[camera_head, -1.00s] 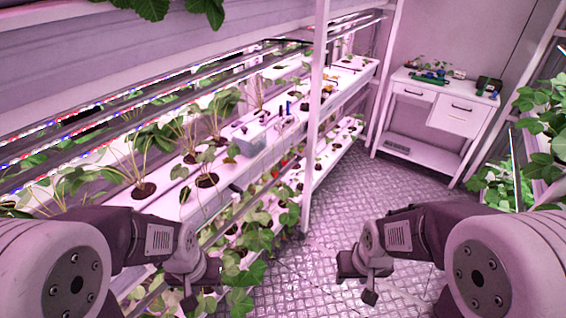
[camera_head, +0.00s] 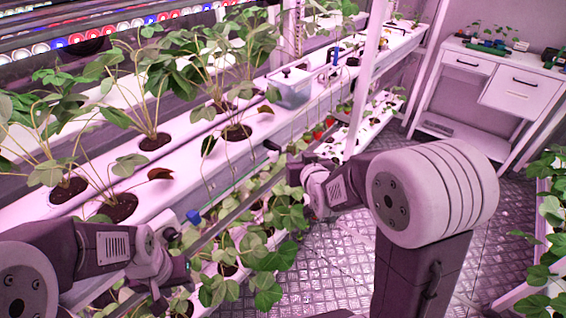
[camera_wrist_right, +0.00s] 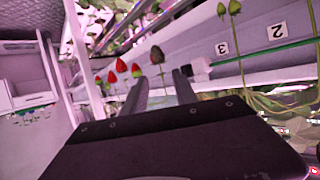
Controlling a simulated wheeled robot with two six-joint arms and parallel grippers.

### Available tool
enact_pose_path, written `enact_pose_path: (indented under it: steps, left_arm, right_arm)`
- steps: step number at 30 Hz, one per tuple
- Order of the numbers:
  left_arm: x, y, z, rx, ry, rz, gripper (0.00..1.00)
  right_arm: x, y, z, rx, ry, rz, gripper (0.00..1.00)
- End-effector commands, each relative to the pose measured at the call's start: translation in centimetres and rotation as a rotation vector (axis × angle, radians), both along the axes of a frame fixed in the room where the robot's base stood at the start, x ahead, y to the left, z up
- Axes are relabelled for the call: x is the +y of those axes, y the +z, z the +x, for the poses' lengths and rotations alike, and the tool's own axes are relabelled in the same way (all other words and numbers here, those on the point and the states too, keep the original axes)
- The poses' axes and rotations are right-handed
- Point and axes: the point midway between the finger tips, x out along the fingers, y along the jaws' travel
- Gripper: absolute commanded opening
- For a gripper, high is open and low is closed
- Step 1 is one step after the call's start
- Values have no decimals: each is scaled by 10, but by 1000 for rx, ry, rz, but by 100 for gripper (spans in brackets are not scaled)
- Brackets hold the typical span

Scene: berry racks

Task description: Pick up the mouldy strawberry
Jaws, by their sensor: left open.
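In the right wrist view a dark, dull brownish strawberry (camera_wrist_right: 157,55) hangs on a thin stem, looking different from the bright red strawberries (camera_wrist_right: 121,65) to its left. My right gripper (camera_wrist_right: 160,78) is open, its fingers apart. The dark berry lies just beyond the fingertips, in line with the gap; I see no contact. In the head view my right gripper (camera_head: 282,160) is at the rack's front edge among leaves, its fingers partly hidden. My left gripper (camera_head: 172,280) is low at the left by the foliage. The dark berry cannot be made out in the head view.
The white planting rack (camera_head: 215,165) runs along the left with leafy plants and a grey tub (camera_head: 290,88). A white cabinet (camera_head: 520,95) stands at the back right. The floor (camera_head: 335,265) is clear.

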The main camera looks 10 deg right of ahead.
Motion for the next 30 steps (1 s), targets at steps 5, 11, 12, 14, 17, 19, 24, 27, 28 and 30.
enact_pose_path:
  steps: [5,11,12,14,17,19,24,27,28,30]
  left_arm:
    - [0,0,0,-1,0,0,42]
    - [0,0,0,-1,0,0,42]
    - [0,-1,0,-1,0,0,42]
    - [0,-1,0,-1,0,0,42]
    - [0,0,0,0,0,0,42]
    - [0,0,0,0,0,0,42]
    - [0,0,0,0,0,0,42]
    - [0,0,0,0,0,0,42]
    - [0,0,0,0,0,0,42]
    - [0,0,0,0,0,0,42]
  right_arm:
    - [0,-2,6,1,0,0,34]
    - [0,-13,33,2,0,0,34]
    - [0,-14,35,2,0,0,34]
    - [0,-14,36,1,0,0,34]
    - [-1,-17,43,2,0,0,34]
    - [-2,-22,56,3,0,0,34]
    - [-3,-31,81,2,0,0,34]
    - [-3,-33,85,2,0,0,34]
    - [-3,-33,85,2,0,0,34]
    - [-3,-32,85,1,0,0,34]
